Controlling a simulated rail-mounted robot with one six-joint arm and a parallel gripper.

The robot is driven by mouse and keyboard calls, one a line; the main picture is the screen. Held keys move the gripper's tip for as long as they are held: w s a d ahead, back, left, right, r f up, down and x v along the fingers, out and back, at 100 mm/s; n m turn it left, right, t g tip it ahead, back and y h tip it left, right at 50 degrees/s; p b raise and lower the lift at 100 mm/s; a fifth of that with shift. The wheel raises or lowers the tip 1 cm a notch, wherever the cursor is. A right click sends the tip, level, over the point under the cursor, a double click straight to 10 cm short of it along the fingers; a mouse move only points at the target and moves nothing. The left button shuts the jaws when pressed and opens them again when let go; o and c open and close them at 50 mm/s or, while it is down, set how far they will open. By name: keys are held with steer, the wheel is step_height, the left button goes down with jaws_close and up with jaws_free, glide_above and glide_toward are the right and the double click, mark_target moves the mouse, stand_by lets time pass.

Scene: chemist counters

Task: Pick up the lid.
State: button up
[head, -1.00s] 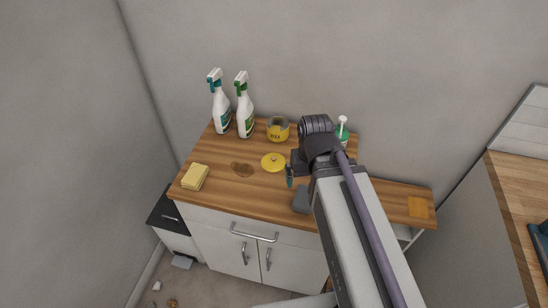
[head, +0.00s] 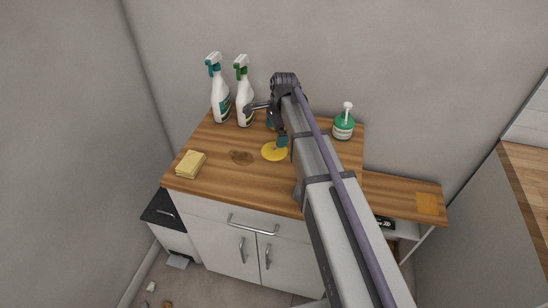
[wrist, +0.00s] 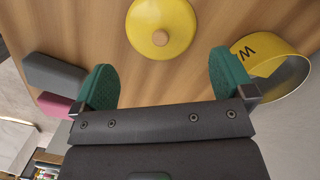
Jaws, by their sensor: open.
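The lid (head: 274,151) is a round yellow disc with a small knob, lying flat on the wooden counter top (head: 215,160). In the wrist view the lid (wrist: 150,12) is cut off by the top edge, with its knob (wrist: 160,38) facing the camera. My gripper (wrist: 162,78) is open and empty, its two teal finger pads apart. The lid is ahead of the gap between them, apart from both. In the head view my gripper (head: 277,131) is above the counter by the lid's far side, and my arm hides the counter to the right.
A yellow tin (wrist: 285,72) stands close by the right finger in the wrist view. A grey block (wrist: 55,72) and a pink item (wrist: 55,104) lie to the left.

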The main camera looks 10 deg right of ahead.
mark_target(274, 146)
steer(key=f+b, duration=0.1)
steer(key=f, duration=0.1)
steer(key=f+b, duration=0.4)
steer(key=shift+a+f, duration=0.4)
steer(key=shift+r, duration=0.2)
steer(key=shift+s, duration=0.1)
steer(key=c, duration=1)
steer(key=shift+o, duration=0.2)
